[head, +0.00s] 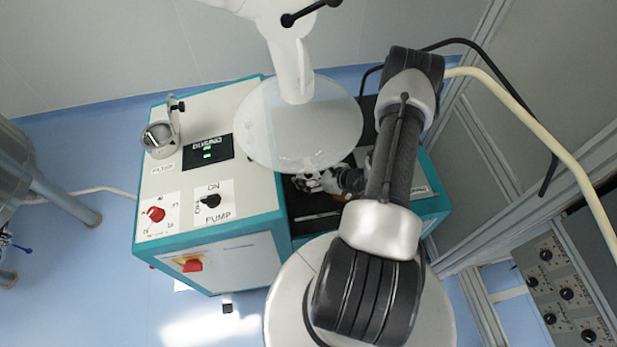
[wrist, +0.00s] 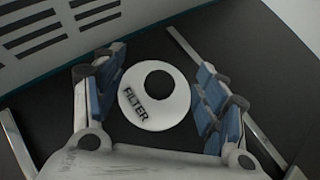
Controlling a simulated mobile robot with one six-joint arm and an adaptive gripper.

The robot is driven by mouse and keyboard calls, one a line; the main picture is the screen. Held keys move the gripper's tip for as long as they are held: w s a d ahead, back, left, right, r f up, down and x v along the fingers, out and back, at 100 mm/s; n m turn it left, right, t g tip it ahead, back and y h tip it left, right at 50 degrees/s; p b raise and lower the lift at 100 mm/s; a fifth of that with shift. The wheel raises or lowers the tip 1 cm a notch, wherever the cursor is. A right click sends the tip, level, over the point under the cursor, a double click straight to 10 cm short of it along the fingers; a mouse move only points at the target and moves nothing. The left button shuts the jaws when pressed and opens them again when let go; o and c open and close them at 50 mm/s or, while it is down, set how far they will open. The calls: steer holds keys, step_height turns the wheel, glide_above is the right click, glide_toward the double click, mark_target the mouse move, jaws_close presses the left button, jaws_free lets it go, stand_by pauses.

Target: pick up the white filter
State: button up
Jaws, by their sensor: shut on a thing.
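The white filter (wrist: 172,112) is a round disc with a dark hole and the word FILTER on it. It shows in the wrist view between the two blue-padded fingers of my gripper (wrist: 155,72). The fingers are shut on it, one on each side. In the head view my gripper (head: 325,181) is low in the machine's dark recess, below the translucent disc. I cannot make out the filter there. How far the filter is above the dark surface, if at all, is not clear.
The white and teal machine (head: 245,205) has knobs and a display left of my gripper. A large translucent disc (head: 300,125) hangs over the recess. In the wrist view metal rails (wrist: 190,50) and a slotted white panel (wrist: 60,30) stand close by.

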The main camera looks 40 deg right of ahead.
mark_target(309, 173)
steer(key=shift+c, duration=1.4)
steer(key=shift+r+p, duration=0.3)
steer(key=shift+r, duration=0.55)
step_height(309, 173, up, 2)
steer(key=shift+r+p, duration=0.2)
steer(key=shift+p, duration=0.15)
steer(key=s+a, duration=0.1)
steer(key=s, duration=0.5)
steer(key=s+a, duration=0.1)
steer(key=s, duration=0.4)
steer(key=s+a+p, duration=0.1)
steer(key=s, duration=0.5)
steer(key=shift+s+a+f, duration=0.2)
steer(key=shift+s+f, duration=0.05)
steer(key=shift+s, duration=0.15)
